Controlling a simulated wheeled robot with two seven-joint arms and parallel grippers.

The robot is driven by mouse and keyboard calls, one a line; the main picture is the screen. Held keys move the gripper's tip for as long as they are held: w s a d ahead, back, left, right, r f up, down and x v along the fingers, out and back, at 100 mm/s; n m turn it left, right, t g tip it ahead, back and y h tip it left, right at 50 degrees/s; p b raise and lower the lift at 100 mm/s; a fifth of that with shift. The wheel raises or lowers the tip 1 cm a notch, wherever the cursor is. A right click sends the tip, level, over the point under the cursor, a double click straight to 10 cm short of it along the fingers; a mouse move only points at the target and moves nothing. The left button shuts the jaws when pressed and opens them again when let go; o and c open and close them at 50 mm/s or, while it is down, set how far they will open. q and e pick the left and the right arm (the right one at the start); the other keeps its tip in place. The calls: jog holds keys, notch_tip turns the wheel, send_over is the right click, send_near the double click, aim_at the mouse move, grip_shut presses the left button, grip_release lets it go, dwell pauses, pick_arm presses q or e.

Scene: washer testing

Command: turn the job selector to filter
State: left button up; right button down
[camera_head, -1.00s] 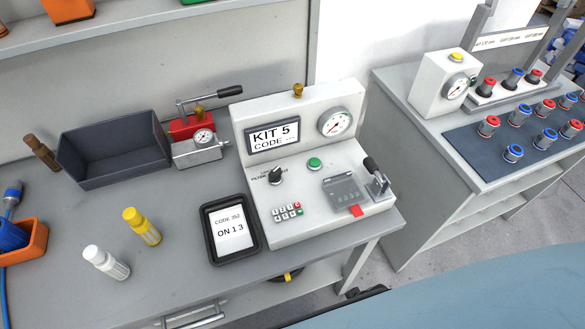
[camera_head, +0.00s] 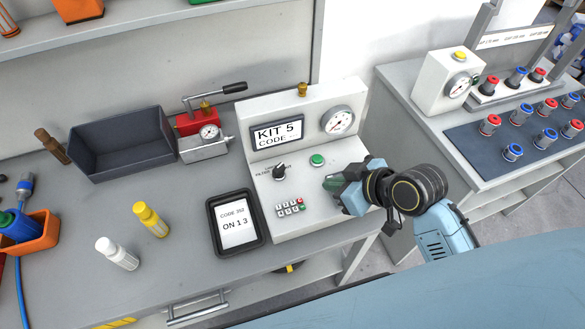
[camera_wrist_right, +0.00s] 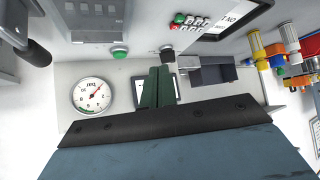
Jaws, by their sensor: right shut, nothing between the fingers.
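The job selector (camera_head: 279,172) is a dark knob on the sloped face of the white test machine (camera_head: 300,218), below the screen reading KIT 5 CODE. The word FILTER is printed at its left. My right gripper (camera_head: 330,184) is shut and empty, to the right of the selector and below the green button (camera_head: 317,160), apart from the knob. In the right wrist view the shut fingers (camera_wrist_right: 158,75) point toward the machine, with the dark selector (camera_wrist_right: 167,54) just beyond their tips and the green button (camera_wrist_right: 120,52) at their left. My left gripper is not in view.
A keypad (camera_head: 290,208) sits below the selector. A dial gauge (camera_head: 338,121) is at the upper right of the machine. A black-framed tablet (camera_head: 236,222) lies at its left. White (camera_head: 117,254) and yellow (camera_head: 151,220) bottles stand farther left.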

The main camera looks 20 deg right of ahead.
aim_at(283, 170)
jog(key=x, duration=0.6)
jog(key=b+x, duration=0.1)
jog(key=x, duration=0.2)
jog(key=shift+w+a, duration=0.2)
jog(key=shift+w, duration=0.35)
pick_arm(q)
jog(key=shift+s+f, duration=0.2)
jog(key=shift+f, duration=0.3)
pick_arm(e)
jog(key=shift+w+a, duration=0.55)
jog(key=shift+w, duration=0.35)
jog(key=shift+w+a, duration=0.5)
jog(key=shift+w, duration=0.35)
